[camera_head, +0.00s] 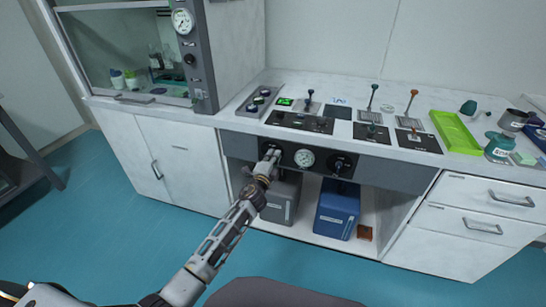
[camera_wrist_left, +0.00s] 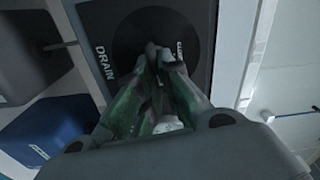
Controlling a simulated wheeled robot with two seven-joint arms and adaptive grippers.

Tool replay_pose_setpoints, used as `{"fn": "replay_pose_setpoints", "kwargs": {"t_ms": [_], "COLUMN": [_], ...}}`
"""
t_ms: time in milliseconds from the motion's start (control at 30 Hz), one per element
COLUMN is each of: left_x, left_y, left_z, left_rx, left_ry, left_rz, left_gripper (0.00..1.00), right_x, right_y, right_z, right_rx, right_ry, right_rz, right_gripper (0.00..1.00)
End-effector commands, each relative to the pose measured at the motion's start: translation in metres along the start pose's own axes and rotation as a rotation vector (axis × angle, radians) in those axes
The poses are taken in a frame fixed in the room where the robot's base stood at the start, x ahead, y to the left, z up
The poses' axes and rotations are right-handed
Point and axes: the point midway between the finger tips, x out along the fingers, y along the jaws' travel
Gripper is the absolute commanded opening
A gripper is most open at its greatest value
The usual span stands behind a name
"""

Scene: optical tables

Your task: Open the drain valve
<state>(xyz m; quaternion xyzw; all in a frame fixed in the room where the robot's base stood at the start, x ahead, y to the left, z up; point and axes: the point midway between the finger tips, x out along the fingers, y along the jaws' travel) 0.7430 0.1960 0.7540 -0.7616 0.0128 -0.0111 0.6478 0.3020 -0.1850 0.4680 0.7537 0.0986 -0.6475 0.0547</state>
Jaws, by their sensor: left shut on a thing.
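The drain valve sits on a black square plate (camera_wrist_left: 198,30) lettered "DRAIN" in the left wrist view. In the head view it is at the left end of the dark panel under the counter's front edge, mostly hidden by my gripper. My left gripper (camera_head: 271,155) reaches up to it from below. In the left wrist view its two fingers (camera_wrist_left: 166,58) are closed together at the middle of the plate, shut on the valve's handle. The handle is largely hidden by the fingers, so its angle cannot be told. My right gripper is in neither view.
A round gauge (camera_head: 304,158) and another black knob (camera_head: 340,164) are right of the valve. A grey box (camera_head: 283,200) and a blue box (camera_head: 337,210) stand in the open bay below. Levers and a green tray (camera_head: 455,132) are on the counter.

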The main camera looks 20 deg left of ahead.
Motion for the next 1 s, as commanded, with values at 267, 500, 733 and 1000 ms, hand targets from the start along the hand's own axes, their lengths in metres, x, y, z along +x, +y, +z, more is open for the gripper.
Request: {"fn": "replay_pose_setpoints", "kwargs": {"t_ms": [267,500,733,1000], "left_x": [-0.0004,-0.0004,-0.0004,-0.0003], "left_y": [0.0037,0.0044,0.0046,0.0042], "left_z": [-0.0002,-0.0002,-0.0003,-0.0002], "left_rx": [0.14,0.176,0.179,0.178], "left_ry": [0.001,0.001,0.001,0.001], "left_rz": [0.002,0.002,0.003,0.002], "left_gripper": [0.0,0.0,0.0,0.29], "right_x": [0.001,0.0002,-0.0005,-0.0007], "right_y": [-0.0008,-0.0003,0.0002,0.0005], "right_z": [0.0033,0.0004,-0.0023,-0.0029], "right_rx": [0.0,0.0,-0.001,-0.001], "right_ry": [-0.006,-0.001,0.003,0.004], "right_rz": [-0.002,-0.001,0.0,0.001], "right_gripper": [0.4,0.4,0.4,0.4]}}
